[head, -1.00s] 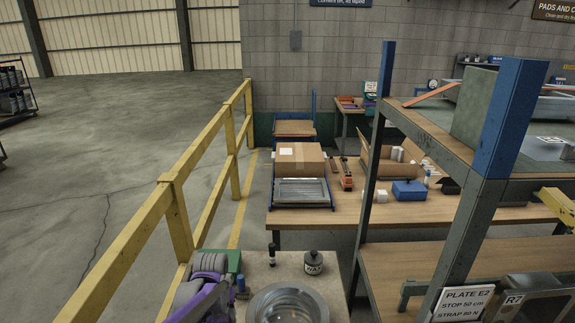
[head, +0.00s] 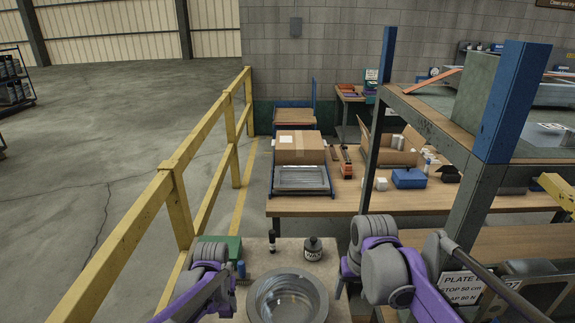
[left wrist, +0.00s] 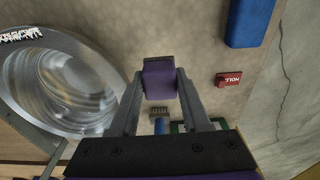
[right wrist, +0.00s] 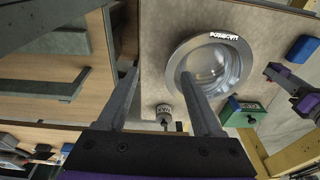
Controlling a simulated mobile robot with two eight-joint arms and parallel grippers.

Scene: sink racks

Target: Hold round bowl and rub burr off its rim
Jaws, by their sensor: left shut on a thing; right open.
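The round metal bowl (head: 288,297) sits on the small worktable at the bottom of the head view. It also shows in the left wrist view (left wrist: 70,85) and right wrist view (right wrist: 210,62). A white jagged strip, apparently the burr, lies on its rim (right wrist: 238,36). My left gripper (left wrist: 160,78) is shut on a purple block (left wrist: 158,82), beside the bowl and apart from it. My right gripper (right wrist: 159,74) is open and empty, above the bowl's right side. Its fingertips are not visible in the head view.
A red block (left wrist: 228,79) and a blue block (left wrist: 250,22) lie at the left side. A yellow railing (head: 180,205) is left, a shelf post (head: 460,225) right.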

